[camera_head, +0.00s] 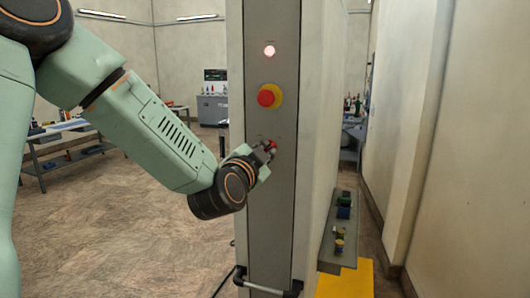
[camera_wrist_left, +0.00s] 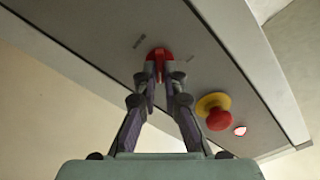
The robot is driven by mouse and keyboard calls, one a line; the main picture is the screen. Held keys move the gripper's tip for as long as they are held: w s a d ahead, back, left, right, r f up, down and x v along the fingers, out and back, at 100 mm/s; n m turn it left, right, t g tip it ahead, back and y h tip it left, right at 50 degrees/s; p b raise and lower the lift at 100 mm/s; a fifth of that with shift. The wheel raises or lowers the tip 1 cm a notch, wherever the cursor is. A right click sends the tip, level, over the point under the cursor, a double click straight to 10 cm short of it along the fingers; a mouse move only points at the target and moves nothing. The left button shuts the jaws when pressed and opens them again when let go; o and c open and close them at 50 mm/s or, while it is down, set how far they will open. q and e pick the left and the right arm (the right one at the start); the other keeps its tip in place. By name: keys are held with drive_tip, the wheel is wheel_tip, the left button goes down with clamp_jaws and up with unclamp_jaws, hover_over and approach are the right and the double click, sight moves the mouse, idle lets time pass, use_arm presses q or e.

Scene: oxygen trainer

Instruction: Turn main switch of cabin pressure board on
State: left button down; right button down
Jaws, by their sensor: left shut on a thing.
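The main switch (camera_head: 272,145) is a small red knob on the narrow grey end face of the tall cabinet (camera_head: 270,210). In the left wrist view the red switch (camera_wrist_left: 159,53) shows at the fingertips, with small marks on the panel on either side of it. My left gripper (camera_head: 266,151) reaches the panel from the left and is shut on the switch; its two fingers (camera_wrist_left: 160,75) sit on either side of the knob's ridge. The fingers hide part of the knob. My right gripper is in neither view.
A red emergency button on a yellow base (camera_head: 268,97) sits above the switch, with a lit round lamp (camera_head: 269,51) higher up. A shelf (camera_head: 338,245) with small items juts out on the cabinet's right side. A workbench (camera_head: 60,150) stands behind my left arm.

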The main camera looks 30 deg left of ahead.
use_arm(q)
drive_tip(key=shift+s+f, duration=0.1)
drive_tip(key=shift+f, duration=0.25)
drive_tip(key=c, duration=1.6)
unclamp_jaws()
drive_tip(key=shift+c, duration=0.2)
drive_tip(key=shift+o, duration=1)
drive_tip(key=shift+a+r, duration=0.1)
drive_tip(key=shift+r, duration=0.1)
drive_tip(key=v, duration=0.7)
drive_tip(key=shift+s, duration=0.2)
drive_tip(key=shift+w, duration=0.1)
